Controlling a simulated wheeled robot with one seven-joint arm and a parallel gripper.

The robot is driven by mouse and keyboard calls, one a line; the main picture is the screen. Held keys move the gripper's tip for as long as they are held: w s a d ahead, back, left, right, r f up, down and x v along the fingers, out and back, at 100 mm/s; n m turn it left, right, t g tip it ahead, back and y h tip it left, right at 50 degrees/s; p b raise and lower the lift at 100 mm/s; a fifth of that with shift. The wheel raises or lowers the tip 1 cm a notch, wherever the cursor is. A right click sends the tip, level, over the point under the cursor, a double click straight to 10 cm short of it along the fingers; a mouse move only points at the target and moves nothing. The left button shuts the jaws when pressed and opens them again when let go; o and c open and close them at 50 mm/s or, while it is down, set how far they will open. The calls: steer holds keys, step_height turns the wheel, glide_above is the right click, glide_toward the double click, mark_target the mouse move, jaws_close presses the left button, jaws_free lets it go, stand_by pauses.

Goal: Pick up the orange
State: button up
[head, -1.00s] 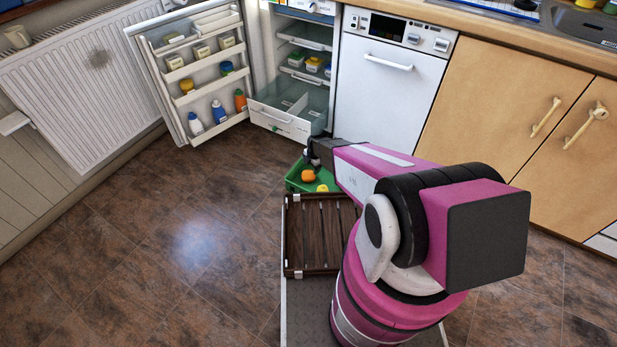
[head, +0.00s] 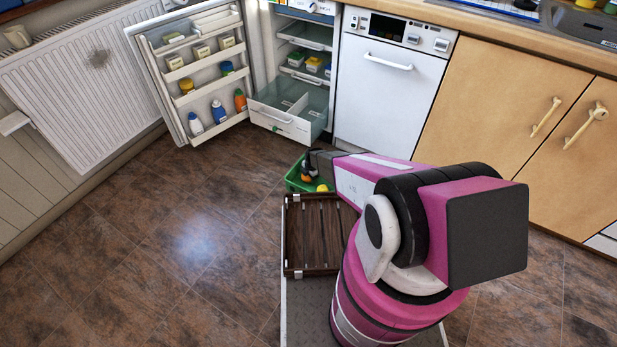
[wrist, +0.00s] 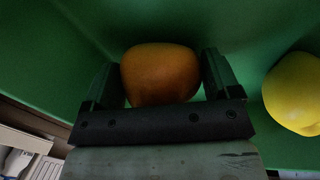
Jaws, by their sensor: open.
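The orange (wrist: 160,74) lies in a green crate (wrist: 40,50). In the wrist view it sits between the two fingers of my gripper (wrist: 161,80), which is open around it. Small gaps or light contact at the sides are hard to tell apart. In the head view, my gripper (head: 309,172) reaches down into the green crate (head: 292,182) and mostly covers the orange.
A yellow fruit (wrist: 294,92) lies in the crate to the right of the orange; it also shows in the head view (head: 322,188). A brown wooden crate (head: 320,236) stands in front. The open fridge drawer (head: 284,122) is behind. The floor at left is clear.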

steer(key=shift+f, duration=0.45)
steer(key=c, duration=0.7)
steer(key=shift+r, duration=0.2)
steer(key=shift+r, duration=0.85)
step_height(320, 180, up, 2)
steer(key=shift+r, duration=0.2)
steer(key=s+a+r, duration=0.1)
steer(key=s+r, duration=0.1)
steer(key=s, duration=0.1)
steer(key=s+a+r, duration=0.1)
steer(key=s+r, duration=0.1)
steer(key=s, duration=0.2)
steer(key=s+a+r, duration=0.1)
steer(key=s+r, duration=0.1)
steer(key=s, duration=0.2)
steer(key=shift+a+r, duration=0.2)
steer(key=shift+r, duration=0.1)
